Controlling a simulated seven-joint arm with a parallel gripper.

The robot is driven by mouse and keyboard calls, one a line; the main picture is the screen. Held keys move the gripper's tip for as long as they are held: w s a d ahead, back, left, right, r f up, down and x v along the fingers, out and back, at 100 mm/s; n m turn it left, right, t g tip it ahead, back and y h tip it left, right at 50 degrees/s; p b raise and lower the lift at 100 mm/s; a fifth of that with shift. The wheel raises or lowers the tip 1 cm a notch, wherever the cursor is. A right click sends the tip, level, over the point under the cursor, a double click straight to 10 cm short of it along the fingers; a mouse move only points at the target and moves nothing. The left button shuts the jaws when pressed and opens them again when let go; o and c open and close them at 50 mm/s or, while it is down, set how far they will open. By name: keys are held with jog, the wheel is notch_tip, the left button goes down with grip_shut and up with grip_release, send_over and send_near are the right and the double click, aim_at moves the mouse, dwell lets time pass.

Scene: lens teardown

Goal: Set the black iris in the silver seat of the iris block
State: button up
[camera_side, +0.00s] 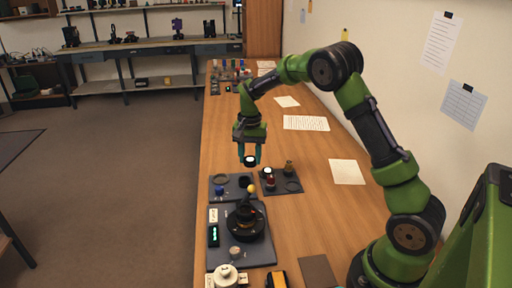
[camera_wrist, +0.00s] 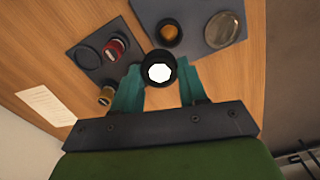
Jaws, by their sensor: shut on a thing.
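My gripper (camera_side: 250,160) is shut on a short black cylinder with a bright white opening, the black iris (camera_wrist: 147,66). In the wrist view the iris sits between the two teal fingertips. My gripper holds it above the bench, apart from the blocks below. A grey block (camera_wrist: 200,10) lies at the upper right of the wrist view. It bears a silver-rimmed round seat (camera_wrist: 222,30), which looks empty, and a black round part with an amber inside (camera_wrist: 168,32). In the side view this block (camera_side: 231,196) is below and left of my gripper.
A dark tray (camera_side: 292,187) to the right holds a red cylinder (camera_side: 270,181), a brass one (camera_side: 289,168) and a black ring. Papers lie along the wall side.

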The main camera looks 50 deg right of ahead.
send_near(221, 180)
jog(key=shift+s+d+f, duration=0.25)
jog(key=shift+d+f, duration=0.1)
jog(key=shift+d, duration=0.05)
jog(key=shift+w+a+f, duration=0.2)
jog(key=shift+w+a, duration=0.1)
jog(key=shift+w, duration=0.05)
jog(key=shift+f, duration=2.1)
jog(key=shift+f, duration=0.55)
jog(key=o, duration=1.5)
jog(key=shift+o, duration=0.2)
notch_tip(221, 180, up, 7)
